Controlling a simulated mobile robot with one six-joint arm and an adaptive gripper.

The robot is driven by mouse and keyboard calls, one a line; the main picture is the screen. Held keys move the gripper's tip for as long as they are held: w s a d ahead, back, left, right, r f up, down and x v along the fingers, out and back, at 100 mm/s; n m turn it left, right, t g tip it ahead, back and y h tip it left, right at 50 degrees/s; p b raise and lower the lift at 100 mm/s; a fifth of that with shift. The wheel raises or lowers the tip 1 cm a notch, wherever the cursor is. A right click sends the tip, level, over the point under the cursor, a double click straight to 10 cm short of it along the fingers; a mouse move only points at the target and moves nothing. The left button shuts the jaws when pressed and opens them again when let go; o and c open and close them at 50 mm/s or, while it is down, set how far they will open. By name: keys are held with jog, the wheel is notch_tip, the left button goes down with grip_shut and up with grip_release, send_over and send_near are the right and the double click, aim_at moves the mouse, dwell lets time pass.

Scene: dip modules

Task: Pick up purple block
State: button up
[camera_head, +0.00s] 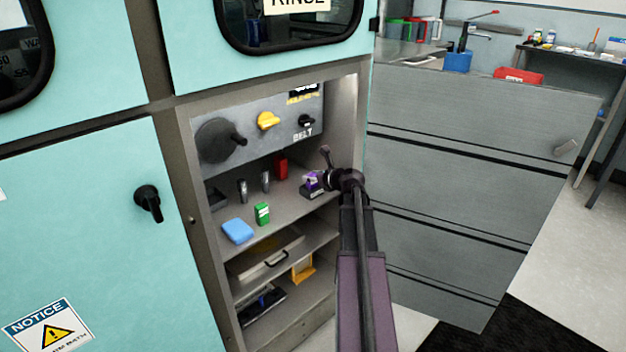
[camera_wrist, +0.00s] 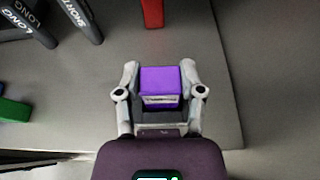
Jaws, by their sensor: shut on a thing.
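The purple block (camera_wrist: 160,82) sits between the two fingers of my gripper (camera_wrist: 160,90) in the wrist view, with a finger against each side. My gripper is shut on it. In the head view the purple block (camera_head: 312,180) shows at the right end of the upper shelf, at my gripper (camera_head: 316,187). Part of the block is hidden by the gripper there. I cannot tell whether the block touches the shelf.
On the same shelf (camera_head: 225,215) are a blue block (camera_head: 237,231), a green block (camera_head: 262,213), a red block (camera_head: 281,167) and two dark cylinders (camera_head: 265,181). Knobs (camera_head: 267,121) are on the panel behind. The cabinet wall is close on the right.

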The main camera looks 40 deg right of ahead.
aim_at(312, 175)
jog(key=shift+r, duration=0.1)
notch_tip(312, 175, up, 10)
jog(key=p, duration=1)
dwell(0.6)
